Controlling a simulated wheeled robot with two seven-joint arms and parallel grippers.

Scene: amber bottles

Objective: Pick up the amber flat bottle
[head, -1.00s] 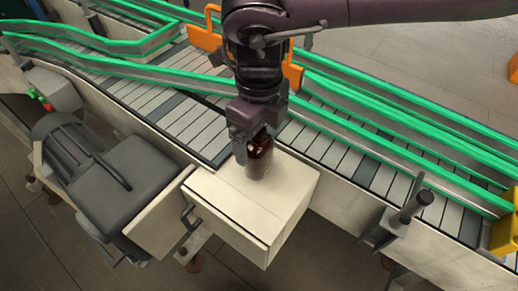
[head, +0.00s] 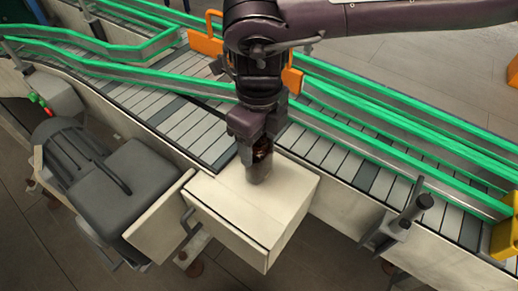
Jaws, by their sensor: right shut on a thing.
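The amber bottle (head: 262,157) stands upright at the back edge of a pale box top (head: 225,205) beside the conveyor. Only part of it shows; my gripper hides its upper part, and its lower part looks dark grey. My right gripper (head: 257,151) comes down from above and is shut on the bottle. I cannot tell whether the bottle's base touches the box top. My left gripper is not in view.
A slatted conveyor (head: 185,125) with green rails runs diagonally behind the box. A grey motor (head: 125,190) is at the left, and a bracket with a dark knob (head: 410,212) at the right. Orange brackets (head: 205,43) stand behind my arm. The box top's front is clear.

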